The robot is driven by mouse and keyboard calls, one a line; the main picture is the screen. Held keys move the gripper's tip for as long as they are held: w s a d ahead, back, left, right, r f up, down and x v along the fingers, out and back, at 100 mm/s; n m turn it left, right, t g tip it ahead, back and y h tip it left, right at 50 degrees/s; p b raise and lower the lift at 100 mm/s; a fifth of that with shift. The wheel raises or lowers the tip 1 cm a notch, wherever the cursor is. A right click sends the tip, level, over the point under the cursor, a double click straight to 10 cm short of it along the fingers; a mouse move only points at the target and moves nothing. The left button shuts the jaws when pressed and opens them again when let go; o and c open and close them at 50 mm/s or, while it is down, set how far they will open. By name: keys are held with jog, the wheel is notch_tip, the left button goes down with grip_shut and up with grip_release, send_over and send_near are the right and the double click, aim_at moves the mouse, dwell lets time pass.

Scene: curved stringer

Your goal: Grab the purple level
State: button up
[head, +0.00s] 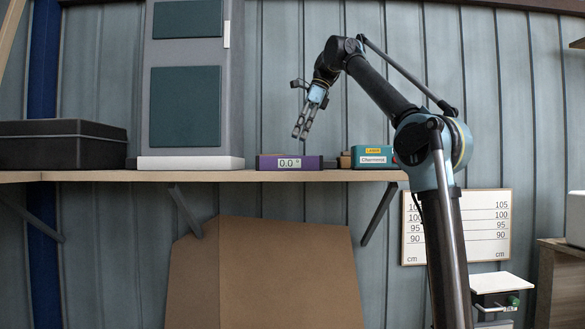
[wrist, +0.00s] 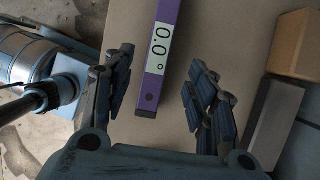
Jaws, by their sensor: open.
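The purple level (head: 270,162) lies on the wooden shelf (head: 90,176) in the head view, with a display reading 0.0°. My gripper (head: 302,130) is above it and slightly to the right, pointing down. In the wrist view the level (wrist: 156,80) runs from the top edge down to its dark end cap, between the open fingers of my gripper (wrist: 160,92). The fingers are apart from it on both sides, and nothing is held. The far end of the level is out of the wrist view.
A teal box labelled Channels (head: 372,157) stands just right of the level. A tall grey cabinet (head: 185,80) stands to its left, and a black case (head: 60,145) sits at the shelf's left. A brown cardboard panel (head: 265,275) leans below the shelf.

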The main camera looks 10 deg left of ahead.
aim_at(290, 160)
jog(key=shift+x, duration=5.25)
grip_shut()
